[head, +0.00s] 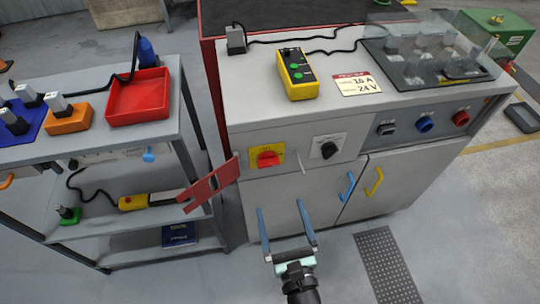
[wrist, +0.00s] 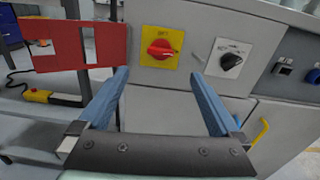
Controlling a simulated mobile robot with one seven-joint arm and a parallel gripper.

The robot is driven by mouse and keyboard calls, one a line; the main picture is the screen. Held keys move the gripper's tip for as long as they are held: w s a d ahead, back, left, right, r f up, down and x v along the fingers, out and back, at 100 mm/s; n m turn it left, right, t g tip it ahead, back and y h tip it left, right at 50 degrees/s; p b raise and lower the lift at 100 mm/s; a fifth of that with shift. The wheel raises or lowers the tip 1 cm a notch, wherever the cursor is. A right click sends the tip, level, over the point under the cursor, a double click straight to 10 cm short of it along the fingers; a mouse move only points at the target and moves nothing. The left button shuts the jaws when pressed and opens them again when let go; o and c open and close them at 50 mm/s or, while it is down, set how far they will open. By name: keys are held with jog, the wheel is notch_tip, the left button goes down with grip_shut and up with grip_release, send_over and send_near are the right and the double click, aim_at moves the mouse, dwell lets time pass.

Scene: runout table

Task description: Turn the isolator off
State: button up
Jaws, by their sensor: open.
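The isolator (head: 267,158) is a red rotary handle on a yellow plate, on the upper left front of the grey cabinet. It also shows in the wrist view (wrist: 160,49), above and between the fingers, with the handle lying roughly level. My gripper (head: 284,222) is open and empty, in front of the cabinet's left door and below the isolator. Its two blue fingers also show in the wrist view (wrist: 165,85), apart from the isolator. A red slotted plate (head: 211,184) stands out beside the isolator on the left; it also shows in the wrist view (wrist: 82,45).
A black rotary switch (head: 328,149) on a white plate is right of the isolator. Blue (head: 347,187) and yellow (head: 373,180) door handles stick out below. A shelf unit with a red tray (head: 138,100) stands left. The floor before the cabinet is mostly clear.

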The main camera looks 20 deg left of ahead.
aim_at(269, 166)
jog(key=shift+m, duration=0.4)
jog(key=x, duration=0.6)
jog(key=b+x, duration=0.1)
jog(key=x, duration=0.5)
jog(key=shift+w+f, duration=0.25)
jog(key=shift+w, duration=0.05)
jog(key=c, duration=1.4)
jog(key=shift+b, duration=0.35)
